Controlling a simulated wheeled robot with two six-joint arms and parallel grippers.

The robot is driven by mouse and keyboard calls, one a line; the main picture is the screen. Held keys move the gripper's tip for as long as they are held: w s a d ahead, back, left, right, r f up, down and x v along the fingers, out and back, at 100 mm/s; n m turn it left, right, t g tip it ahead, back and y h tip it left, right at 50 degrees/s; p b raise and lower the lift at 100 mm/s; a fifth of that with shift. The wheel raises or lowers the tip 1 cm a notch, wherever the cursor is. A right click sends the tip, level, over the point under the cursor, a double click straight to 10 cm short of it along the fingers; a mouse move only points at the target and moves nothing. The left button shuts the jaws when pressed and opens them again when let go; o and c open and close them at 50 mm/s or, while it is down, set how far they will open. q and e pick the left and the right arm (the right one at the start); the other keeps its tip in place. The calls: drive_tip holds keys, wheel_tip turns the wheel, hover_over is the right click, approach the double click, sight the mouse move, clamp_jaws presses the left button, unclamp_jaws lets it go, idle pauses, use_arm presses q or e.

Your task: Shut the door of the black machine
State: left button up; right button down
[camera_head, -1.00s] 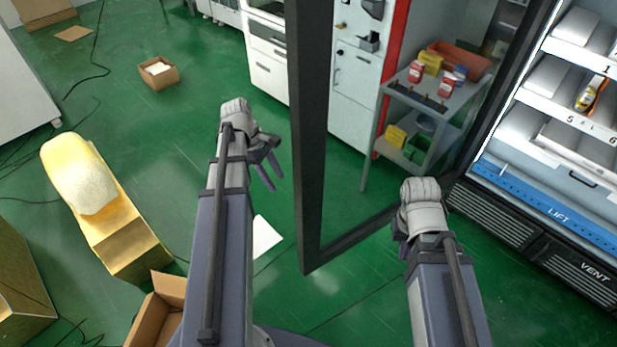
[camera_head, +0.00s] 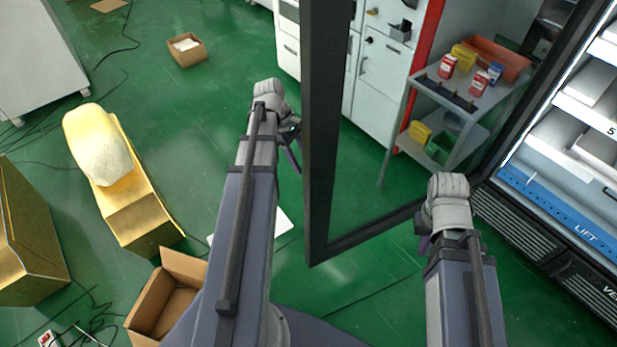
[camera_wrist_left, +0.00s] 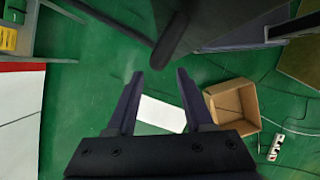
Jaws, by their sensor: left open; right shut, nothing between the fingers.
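The black machine (camera_head: 520,228) stands at the right, its lit shelves partly cut off by the frame. Its door, a tall dark frame (camera_head: 321,150) with a see-through pane, stands wide open, its free edge towards me. My left gripper (camera_head: 293,150) is open and empty, just left of that edge in the picture; I cannot tell whether it touches. Its spread fingers also show in the left wrist view (camera_wrist_left: 160,76), with a dark bar beyond them that I cannot identify for sure. My right gripper (camera_head: 425,243) is shut, in front of the pane, its fingers mostly hidden by the wrist.
A grey shelf cart (camera_head: 445,100) with small packs and white cabinets (camera_head: 380,75) show behind the pane. An open cardboard box (camera_head: 165,300) and a golden block (camera_head: 135,205) stand at the left. A white sheet (camera_head: 283,222) lies on the green floor near my left arm.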

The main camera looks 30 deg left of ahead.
use_arm(q)
drive_tip(key=b+x, duration=0.5)
drive_tip(key=x, duration=0.1)
drive_tip(key=shift+f, duration=0.2)
drive_tip(key=shift+d, duration=0.1)
clamp_jaws()
idle(1.2)
